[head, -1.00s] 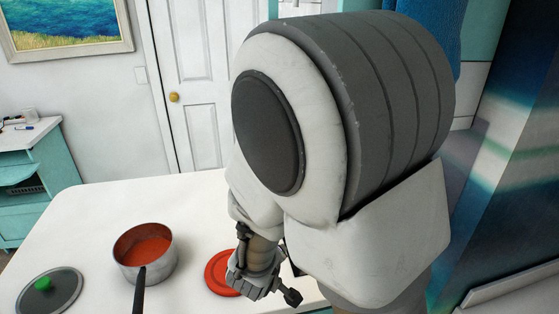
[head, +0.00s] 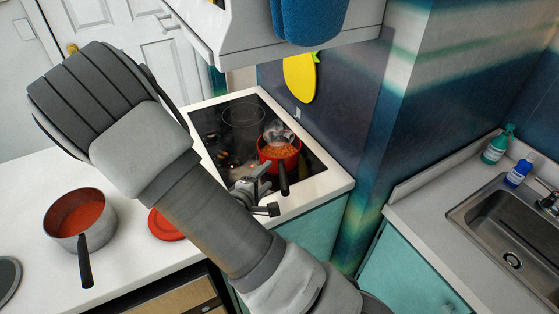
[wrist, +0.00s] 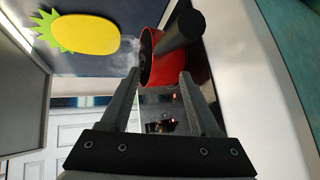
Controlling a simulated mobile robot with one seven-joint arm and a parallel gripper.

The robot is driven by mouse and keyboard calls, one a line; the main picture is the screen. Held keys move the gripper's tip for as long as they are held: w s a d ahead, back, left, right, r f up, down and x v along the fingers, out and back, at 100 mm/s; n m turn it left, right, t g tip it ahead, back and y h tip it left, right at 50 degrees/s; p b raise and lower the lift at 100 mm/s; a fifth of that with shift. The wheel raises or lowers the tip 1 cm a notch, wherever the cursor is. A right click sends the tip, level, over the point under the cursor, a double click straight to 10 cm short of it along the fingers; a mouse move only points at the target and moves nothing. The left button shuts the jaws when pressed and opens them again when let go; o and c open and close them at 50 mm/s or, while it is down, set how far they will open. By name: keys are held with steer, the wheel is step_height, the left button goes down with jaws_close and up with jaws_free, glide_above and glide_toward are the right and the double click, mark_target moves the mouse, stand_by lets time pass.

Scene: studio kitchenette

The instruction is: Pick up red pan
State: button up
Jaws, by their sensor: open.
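The red pan (head: 268,158) stands upright on the black cooktop, with orange-brown food in it and steam above. Its black handle (head: 284,180) points toward the front edge. My gripper (head: 260,180) is just in front and left of the pan, close to the handle. In the wrist view the red pan (wrist: 164,70) shows ahead, between and beyond the tips of my open gripper (wrist: 160,75), and its black handle (wrist: 184,29) comes toward the camera above the right finger. Nothing is held between the fingers. I cannot tell whether a finger touches the pan.
A metal pot (head: 64,226) with red contents and a red lid (head: 165,224) are on the white counter (head: 130,260), left of the cooktop (head: 222,118). A range hood (head: 240,35) hangs above. A sink (head: 500,222) with two bottles is at right.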

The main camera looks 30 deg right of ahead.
mark_target(279, 163)
steer(key=x, duration=0.3)
steer(key=shift+d+x, duration=0.25)
steer(key=shift+x, duration=2.35)
steer(key=shift+s+r, duration=0.15)
steer(key=shift+r, duration=0.05)
jaws_close()
steer(key=shift+r, duration=0.15)
